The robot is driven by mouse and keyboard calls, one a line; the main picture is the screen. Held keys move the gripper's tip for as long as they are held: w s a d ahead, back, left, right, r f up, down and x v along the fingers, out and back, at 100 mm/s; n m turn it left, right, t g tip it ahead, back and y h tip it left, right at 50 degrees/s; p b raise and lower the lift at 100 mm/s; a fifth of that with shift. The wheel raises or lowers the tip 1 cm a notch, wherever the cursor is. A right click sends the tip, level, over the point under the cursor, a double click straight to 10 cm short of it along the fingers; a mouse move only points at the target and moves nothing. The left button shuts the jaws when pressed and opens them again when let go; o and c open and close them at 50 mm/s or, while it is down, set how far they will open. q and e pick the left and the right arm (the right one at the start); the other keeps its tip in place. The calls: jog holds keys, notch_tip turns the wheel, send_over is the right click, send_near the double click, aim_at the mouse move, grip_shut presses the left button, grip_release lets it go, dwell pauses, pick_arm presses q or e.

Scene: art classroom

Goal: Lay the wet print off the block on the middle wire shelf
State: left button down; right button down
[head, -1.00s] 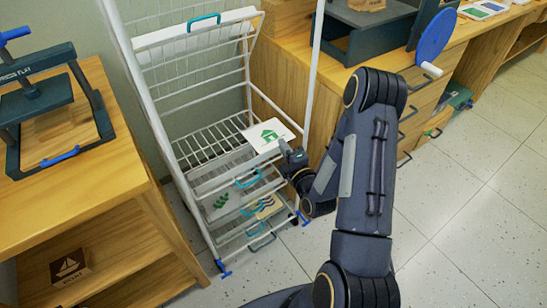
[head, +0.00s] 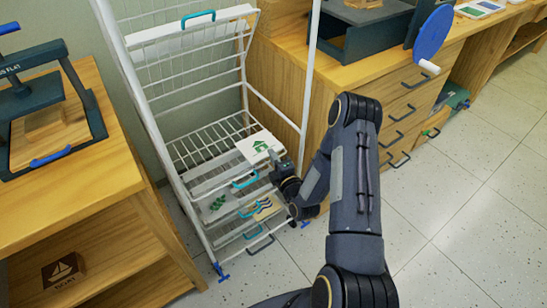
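The print (head: 261,148) is a white sheet with a green house on it. My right gripper (head: 277,165) is at its near right edge and appears shut on it; the fingertips are small and partly hidden. The print is over the front right of an open wire shelf (head: 205,140) in the white rack; whether it touches the wires I cannot tell. A teal handle (head: 245,181) is just below it. Lower shelves hold a print with a green leaf (head: 216,203) and one with wavy stripes (head: 264,208). My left gripper is not in view.
The top wire shelf (head: 190,32) is swung up. White rack posts (head: 311,80) flank the shelves. A wooden table with a press (head: 45,120) stands left. A wooden drawer cabinet (head: 400,105) with a blue-wheeled press (head: 434,38) stands right.

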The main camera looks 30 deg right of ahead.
jog(key=shift+f, duration=0.2)
jog(key=c, duration=1.7)
grip_release()
jog(key=shift+r, duration=0.1)
